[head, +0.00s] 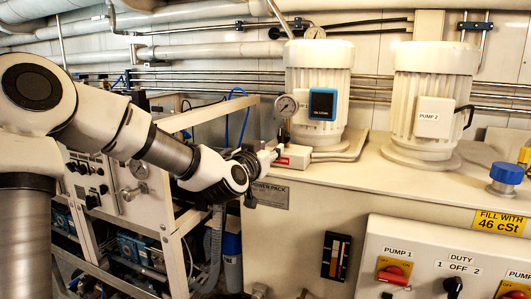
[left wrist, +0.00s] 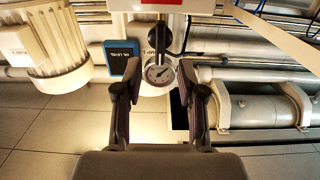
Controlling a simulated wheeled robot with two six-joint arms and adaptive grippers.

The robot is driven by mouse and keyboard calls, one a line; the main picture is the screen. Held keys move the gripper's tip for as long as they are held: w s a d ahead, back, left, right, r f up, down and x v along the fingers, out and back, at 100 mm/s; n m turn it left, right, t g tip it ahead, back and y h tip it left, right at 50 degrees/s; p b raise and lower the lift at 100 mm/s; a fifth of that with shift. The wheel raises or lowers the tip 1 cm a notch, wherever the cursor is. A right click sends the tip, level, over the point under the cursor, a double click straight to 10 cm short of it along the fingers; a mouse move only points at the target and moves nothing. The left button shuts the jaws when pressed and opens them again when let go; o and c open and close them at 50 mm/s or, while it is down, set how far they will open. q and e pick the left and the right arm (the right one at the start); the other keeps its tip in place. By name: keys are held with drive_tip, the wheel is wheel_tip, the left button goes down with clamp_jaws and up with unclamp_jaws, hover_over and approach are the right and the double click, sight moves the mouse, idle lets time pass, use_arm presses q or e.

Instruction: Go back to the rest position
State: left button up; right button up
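My left arm comes in from the left in the head view, and its gripper (head: 268,158) is at the left end of the power pack top. It is beside a white block (head: 293,155) with a red label, below a round pressure gauge (head: 286,106). In the left wrist view the two fingers of the left gripper (left wrist: 159,70) are apart, with the gauge (left wrist: 158,72) showing between their tips. Nothing is held between them. Whether a finger touches the block or gauge I cannot tell. My right gripper is not in view.
Pump 1 (head: 318,85) and Pump 2 (head: 432,95) stand on the power pack (head: 300,200). A blue display (head: 322,104) is next to the gauge. A control panel (head: 440,262) is at the lower right. A metal frame (head: 178,235) with equipment stands below my left arm.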

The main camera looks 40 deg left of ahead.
use_arm(q)
drive_tip(key=v, duration=0.2)
drive_tip(key=shift+s+d+f, duration=0.1)
drive_tip(key=shift+s, duration=0.15)
drive_tip(key=shift+w, duration=0.1)
